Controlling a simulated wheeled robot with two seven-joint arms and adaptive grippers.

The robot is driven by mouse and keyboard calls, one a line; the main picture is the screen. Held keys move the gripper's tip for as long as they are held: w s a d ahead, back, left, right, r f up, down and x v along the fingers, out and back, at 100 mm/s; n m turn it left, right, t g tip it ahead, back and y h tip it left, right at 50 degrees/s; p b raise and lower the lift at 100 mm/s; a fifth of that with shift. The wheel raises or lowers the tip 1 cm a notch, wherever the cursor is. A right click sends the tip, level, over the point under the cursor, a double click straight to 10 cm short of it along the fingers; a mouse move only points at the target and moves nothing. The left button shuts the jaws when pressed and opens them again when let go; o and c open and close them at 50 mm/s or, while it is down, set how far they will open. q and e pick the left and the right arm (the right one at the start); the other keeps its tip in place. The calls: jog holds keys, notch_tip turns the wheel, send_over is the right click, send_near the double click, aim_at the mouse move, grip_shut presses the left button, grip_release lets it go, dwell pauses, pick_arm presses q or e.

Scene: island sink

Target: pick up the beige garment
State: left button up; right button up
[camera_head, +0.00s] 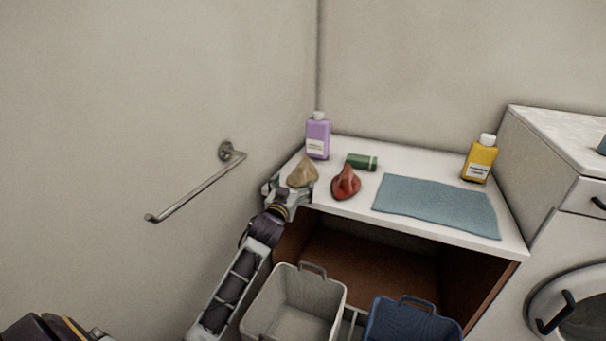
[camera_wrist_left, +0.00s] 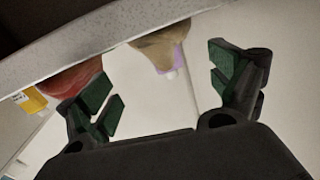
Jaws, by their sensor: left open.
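The beige garment (camera_head: 302,171) is a small crumpled heap near the left front edge of the white counter. It also shows in the left wrist view (camera_wrist_left: 160,45), at the top between the spread fingers, partly cut off by the counter edge. My left gripper (camera_head: 289,192) is at the counter's left front corner, just in front of the garment. In the left wrist view the gripper (camera_wrist_left: 163,82) is open, with nothing between its green pads. I cannot tell whether a finger touches the garment. My right gripper is not in view.
A red garment (camera_head: 346,182) lies close on the right, with a green roll (camera_head: 361,161) behind it. A purple bottle (camera_head: 318,138), a blue cloth (camera_head: 436,205) and a yellow bottle (camera_head: 479,160) share the counter (camera_head: 345,212). A grey basket (camera_head: 336,300) and blue basket (camera_head: 412,322) stand below. A wall bar (camera_head: 196,190) is left.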

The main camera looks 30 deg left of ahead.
aim_at(299, 174)
pick_arm(q)
jog(key=shift+w+a, duration=0.15)
jog(key=shift+w, duration=0.6)
jog(key=shift+w+a, duration=0.1)
jog(key=shift+w, duration=0.65)
jog(key=shift+w+a, duration=0.15)
jog(key=shift+w, duration=0.55)
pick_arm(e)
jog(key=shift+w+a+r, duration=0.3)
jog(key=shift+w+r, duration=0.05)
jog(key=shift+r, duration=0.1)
pick_arm(q)
jog(key=shift+w, duration=0.15)
jog(key=shift+w+a+r, duration=0.2)
jog(key=shift+w+r, duration=0.05)
jog(key=shift+w, duration=0.4)
jog(key=shift+w+a+r+b, duration=0.1)
jog(key=shift+w+a+b, duration=0.05)
jog(key=shift+w, duration=0.65)
jog(key=shift+w+a+r+b, duration=0.1)
jog(key=shift+w+b, duration=0.05)
jog(key=shift+w, duration=0.6)
jog(key=shift+w+f, duration=0.1)
jog(key=shift+w, duration=0.15)
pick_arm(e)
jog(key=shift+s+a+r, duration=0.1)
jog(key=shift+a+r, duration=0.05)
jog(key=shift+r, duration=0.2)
